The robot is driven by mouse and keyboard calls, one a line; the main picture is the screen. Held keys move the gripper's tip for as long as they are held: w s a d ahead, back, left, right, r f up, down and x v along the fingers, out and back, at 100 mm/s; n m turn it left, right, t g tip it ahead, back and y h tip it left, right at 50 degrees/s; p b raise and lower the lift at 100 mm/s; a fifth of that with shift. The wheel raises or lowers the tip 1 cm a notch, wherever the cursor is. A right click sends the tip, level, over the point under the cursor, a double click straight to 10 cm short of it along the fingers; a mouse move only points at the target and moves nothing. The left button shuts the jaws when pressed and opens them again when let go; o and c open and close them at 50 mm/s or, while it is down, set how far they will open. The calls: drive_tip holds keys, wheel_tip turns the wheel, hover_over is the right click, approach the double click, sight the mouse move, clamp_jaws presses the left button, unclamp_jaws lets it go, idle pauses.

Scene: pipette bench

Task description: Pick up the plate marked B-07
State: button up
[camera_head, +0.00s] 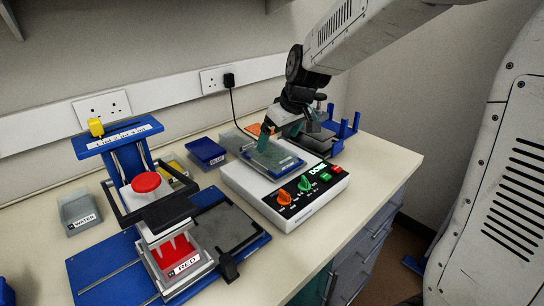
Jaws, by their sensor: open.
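My gripper (282,130) is open, with its teal fingers pointing down over the back part of the white machine. A blue-edged plate (277,160) lies on top of this machine, just below and in front of the fingers. A pale label shows on the plate's front edge, but it is too small to read. I cannot tell whether the fingers touch the plate. Another blue plate or tray (206,152) lies on the bench to the left, apart from my gripper, and its label is also unreadable. No B-07 mark can be made out in this view.
The white machine (243,185) has orange and green knobs and a DONE display. A blue press-like stand (235,232) with a red-topped part and a RED tray fills the front left. A WATER tub (79,212) stands far left. A blue rack (343,130) stands behind right. The right bench edge is clear.

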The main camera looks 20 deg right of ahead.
sight(273, 152)
drive_tip(key=x, duration=0.6)
drive_tip(key=shift+r, duration=0.1)
drive_tip(key=c, duration=1.1)
drive_tip(key=shift+r, duration=0.15)
drive_tip(key=shift+r, duration=1.6)
drive_tip(key=s, duration=0.5)
drive_tip(key=s+a+r, duration=0.1)
drive_tip(key=s, duration=1)
drive_tip(key=shift+a+r, duration=0.15)
drive_tip(key=shift+r, duration=0.1)
drive_tip(key=shift+r, duration=1.5)
